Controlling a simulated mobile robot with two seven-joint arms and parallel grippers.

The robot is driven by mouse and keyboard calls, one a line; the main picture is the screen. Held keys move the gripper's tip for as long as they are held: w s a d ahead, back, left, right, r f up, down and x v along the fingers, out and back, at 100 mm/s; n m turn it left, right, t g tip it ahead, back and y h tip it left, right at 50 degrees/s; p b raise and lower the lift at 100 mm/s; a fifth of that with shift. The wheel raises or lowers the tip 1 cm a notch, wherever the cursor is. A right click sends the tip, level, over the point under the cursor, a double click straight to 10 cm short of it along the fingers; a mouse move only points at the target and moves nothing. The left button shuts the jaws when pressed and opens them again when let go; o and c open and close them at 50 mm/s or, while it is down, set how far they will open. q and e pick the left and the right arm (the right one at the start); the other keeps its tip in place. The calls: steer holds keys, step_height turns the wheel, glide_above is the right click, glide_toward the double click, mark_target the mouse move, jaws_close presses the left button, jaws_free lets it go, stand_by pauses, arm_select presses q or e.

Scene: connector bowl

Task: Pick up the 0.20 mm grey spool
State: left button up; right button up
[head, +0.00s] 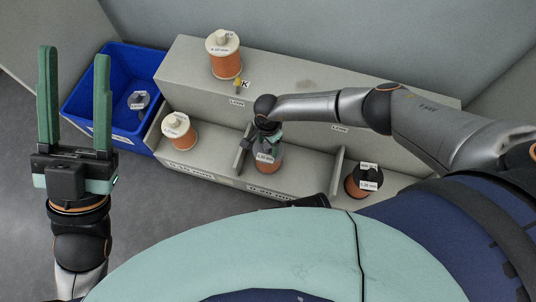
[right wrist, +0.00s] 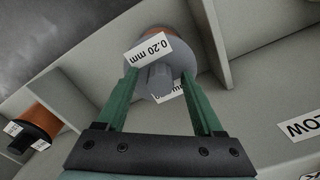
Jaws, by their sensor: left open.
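The grey spool (head: 268,157), with grey flanges and copper-coloured winding, stands in the middle compartment of the lower shelf. In the right wrist view its grey flange and hub (right wrist: 157,80) face the camera, with a tag reading 0.20 mm. My right gripper (head: 262,134) reaches down over it from the right. In the right wrist view the right gripper's green fingers (right wrist: 160,78) stand on either side of the hub, with visible gaps, so it is open. My left gripper (head: 75,55) is open and empty at the left, away from the shelf.
A white-flanged spool (head: 178,131) stands in the left compartment, a black-flanged spool (head: 364,181) in the right one. Another white-flanged spool (head: 224,56) is on the upper step. Dividers (head: 337,172) flank the middle compartment. A blue bin (head: 75,108) holds a small grey object (head: 138,100).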

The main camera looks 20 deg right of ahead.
jaws_close()
stand_by(0.3)
stand_by(0.8)
steer(key=shift+w+r, duration=0.1)
